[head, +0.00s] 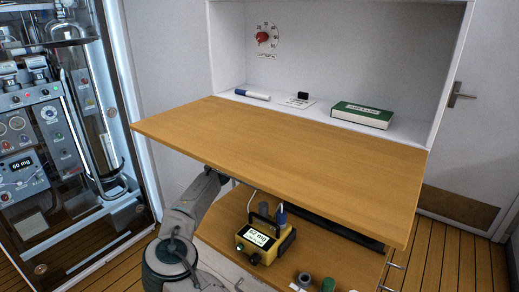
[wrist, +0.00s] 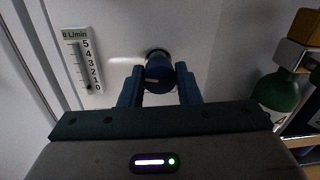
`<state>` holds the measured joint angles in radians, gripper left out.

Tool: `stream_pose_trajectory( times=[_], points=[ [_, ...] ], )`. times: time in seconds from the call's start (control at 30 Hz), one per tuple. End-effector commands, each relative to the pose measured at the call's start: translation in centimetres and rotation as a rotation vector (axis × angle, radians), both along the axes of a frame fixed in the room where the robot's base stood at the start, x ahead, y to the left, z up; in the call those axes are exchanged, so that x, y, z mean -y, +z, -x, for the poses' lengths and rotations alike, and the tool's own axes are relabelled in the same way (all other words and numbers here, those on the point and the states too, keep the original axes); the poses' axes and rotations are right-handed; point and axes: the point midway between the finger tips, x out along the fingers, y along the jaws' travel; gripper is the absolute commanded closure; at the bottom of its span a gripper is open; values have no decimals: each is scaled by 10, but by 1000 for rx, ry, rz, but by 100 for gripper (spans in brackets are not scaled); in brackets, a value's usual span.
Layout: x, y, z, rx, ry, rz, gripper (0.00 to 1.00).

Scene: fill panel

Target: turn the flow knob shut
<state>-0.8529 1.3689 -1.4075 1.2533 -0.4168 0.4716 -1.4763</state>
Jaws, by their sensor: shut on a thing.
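In the wrist view, the flow knob (wrist: 158,69) is dark blue and round with a pale mark line on its face, mounted on a white panel (wrist: 118,45). My gripper (wrist: 159,82) is shut on it, with one blue finger at its left and one at its right. A flow gauge (wrist: 82,62) left of the knob has a scale from 5 down to 0; its top label reads 0 L/min and a dark marker sits by the 0. In the head view my arm reaches beneath the wooden tabletop, and my gripper and the flow knob are hidden.
The wooden tabletop (head: 290,160) overhangs my arm. A yellow device (head: 264,240) stands on the lower shelf (head: 325,248). A red dial (head: 263,37) is on the alcove's back wall, above a marker (head: 252,95) and a green box (head: 362,115). A green bottle (wrist: 279,92) is right of my gripper.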

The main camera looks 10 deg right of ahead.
Motion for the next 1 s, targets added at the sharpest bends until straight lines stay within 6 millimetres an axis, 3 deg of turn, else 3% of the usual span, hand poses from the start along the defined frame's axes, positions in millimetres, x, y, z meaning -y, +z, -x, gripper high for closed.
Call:
stream_pose_trajectory(
  times=[0.37, 1.0],
  points=[
    [0, -3, 0, 145, 3, -145, 93],
    [0, -4, 0, 574, 4, -573, 93]
  ],
)
